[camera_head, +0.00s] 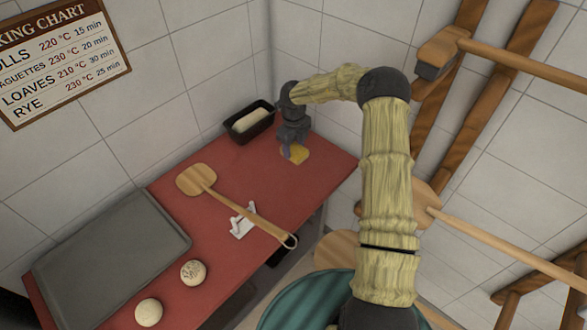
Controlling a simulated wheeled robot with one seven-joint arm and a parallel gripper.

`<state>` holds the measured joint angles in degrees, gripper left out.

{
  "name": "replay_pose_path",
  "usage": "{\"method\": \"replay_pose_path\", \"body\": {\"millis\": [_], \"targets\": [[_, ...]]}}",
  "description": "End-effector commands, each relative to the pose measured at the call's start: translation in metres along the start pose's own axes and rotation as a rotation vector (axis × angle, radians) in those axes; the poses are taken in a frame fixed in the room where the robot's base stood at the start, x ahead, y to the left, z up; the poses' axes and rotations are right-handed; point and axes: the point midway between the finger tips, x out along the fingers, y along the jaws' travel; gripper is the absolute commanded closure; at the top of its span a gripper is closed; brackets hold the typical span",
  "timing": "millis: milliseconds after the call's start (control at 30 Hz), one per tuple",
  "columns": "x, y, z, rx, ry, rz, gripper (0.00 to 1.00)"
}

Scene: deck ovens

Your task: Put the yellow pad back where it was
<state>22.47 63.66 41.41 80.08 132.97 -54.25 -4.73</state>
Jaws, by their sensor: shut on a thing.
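The yellow pad (297,153) is at the far right part of the red counter (262,184), close to the wall corner. My gripper (289,148) points down over it and is shut on it. The fingers and dark wrist cover part of the pad. I cannot tell whether the pad rests on the counter or is held just above it.
A black tin with pale dough (249,121) stands just left of my gripper. A wooden peel (222,197) lies across a white holder (242,222). A grey tray (108,262) and two round loaves (193,272) are at left. Peels hang on a wooden rack (478,95) at right.

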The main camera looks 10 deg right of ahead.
Motion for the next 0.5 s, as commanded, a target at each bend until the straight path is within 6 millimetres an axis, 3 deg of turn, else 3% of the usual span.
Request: {"method": "replay_pose_path", "body": {"millis": [300,500], "targets": [[0.05,0.002,0.001,-0.004,0.002,0.001,0.68],[0.054,0.002,0.002,-0.004,-0.001,0.0,0.68]]}}
